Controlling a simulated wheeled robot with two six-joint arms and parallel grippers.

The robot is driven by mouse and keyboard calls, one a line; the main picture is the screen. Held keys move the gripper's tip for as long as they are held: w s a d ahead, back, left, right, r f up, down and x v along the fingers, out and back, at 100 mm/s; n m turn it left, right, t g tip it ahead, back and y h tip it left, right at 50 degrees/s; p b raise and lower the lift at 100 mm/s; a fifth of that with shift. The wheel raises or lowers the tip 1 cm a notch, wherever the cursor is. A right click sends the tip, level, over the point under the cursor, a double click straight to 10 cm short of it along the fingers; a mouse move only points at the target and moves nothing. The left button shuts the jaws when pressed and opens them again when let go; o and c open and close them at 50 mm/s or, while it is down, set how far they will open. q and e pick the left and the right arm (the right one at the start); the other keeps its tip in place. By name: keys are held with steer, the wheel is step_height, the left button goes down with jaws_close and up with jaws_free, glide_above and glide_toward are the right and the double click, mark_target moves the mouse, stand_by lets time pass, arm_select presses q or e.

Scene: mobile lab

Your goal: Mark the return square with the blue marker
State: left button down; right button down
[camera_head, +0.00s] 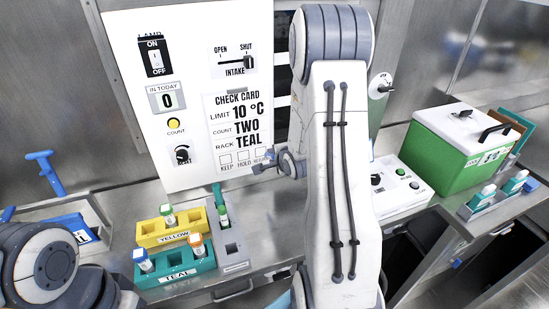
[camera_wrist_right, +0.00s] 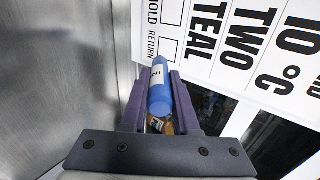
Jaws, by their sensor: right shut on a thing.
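The check card (camera_head: 236,120) is on the white panel, with keep, hold and return squares along its bottom. In the right wrist view the return square (camera_wrist_right: 149,48) looks blank where it shows. My right gripper (camera_wrist_right: 159,78) is shut on the blue marker (camera_wrist_right: 160,95), which has a white label. The marker's far end is close to the return square; I cannot tell whether it touches. In the head view my right gripper (camera_head: 271,160) is small beside the card's lower right corner. Only part of my left arm shows at lower left; its gripper is out of view.
Yellow (camera_head: 160,236) and teal (camera_head: 196,271) racks hold capped vials on the bench, beside a grey rack (camera_head: 232,255). A green box (camera_head: 455,145) with a white lid stands at right. The panel carries switches and a yellow count button (camera_head: 173,124).

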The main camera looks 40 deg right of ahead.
steer(key=shift+w+d, duration=0.25)
steer(key=shift+w, duration=0.55)
stand_by(0.5)
